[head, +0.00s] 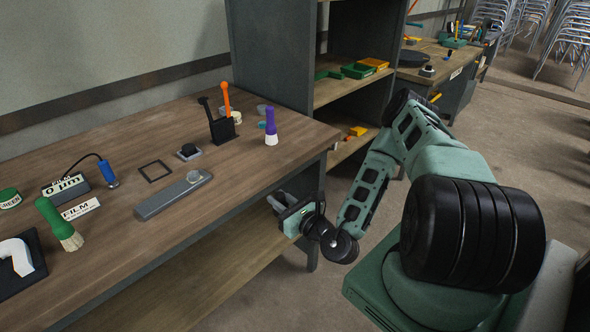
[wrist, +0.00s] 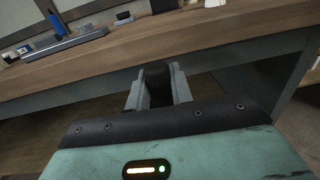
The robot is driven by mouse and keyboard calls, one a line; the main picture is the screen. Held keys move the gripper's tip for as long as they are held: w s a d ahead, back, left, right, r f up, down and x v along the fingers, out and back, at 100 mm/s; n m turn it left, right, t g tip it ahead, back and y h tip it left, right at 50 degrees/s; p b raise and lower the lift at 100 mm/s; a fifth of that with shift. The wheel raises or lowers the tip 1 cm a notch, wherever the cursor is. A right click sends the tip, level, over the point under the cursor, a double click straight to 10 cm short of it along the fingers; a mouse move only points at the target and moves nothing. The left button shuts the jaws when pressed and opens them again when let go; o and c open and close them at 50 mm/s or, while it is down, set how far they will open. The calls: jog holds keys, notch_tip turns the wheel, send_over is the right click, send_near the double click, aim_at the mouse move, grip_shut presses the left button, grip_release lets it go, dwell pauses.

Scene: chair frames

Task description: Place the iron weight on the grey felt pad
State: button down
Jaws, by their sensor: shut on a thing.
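My gripper (head: 290,214) is in front of the workbench's right front edge, below the level of its top. In the wrist view its fingers (wrist: 157,88) are shut on a dark, round-topped thing, which I take for the iron weight (wrist: 156,74). In the head view the weight is mostly hidden by the gripper. I cannot surely pick out the grey felt pad; a flat grey round patch (head: 263,109) lies at the bench's far right, behind a purple-handled brush (head: 270,126).
On the wooden workbench (head: 120,130) are a grey bar (head: 173,195), a thin black square frame (head: 155,171), a black knob on a grey base (head: 188,152), a black holder with an orange-handled tool (head: 222,127) and a green brush (head: 59,223). The right front top is clear. A shelf unit (head: 270,50) stands behind.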

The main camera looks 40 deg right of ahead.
jog(key=s+a+f, duration=0.1)
jog(key=a+f, duration=0.3)
jog(key=a, duration=0.1)
jog(key=shift+s, duration=0.4)
jog(key=shift+w+a+r, duration=0.1)
jog(key=shift+a, duration=0.1)
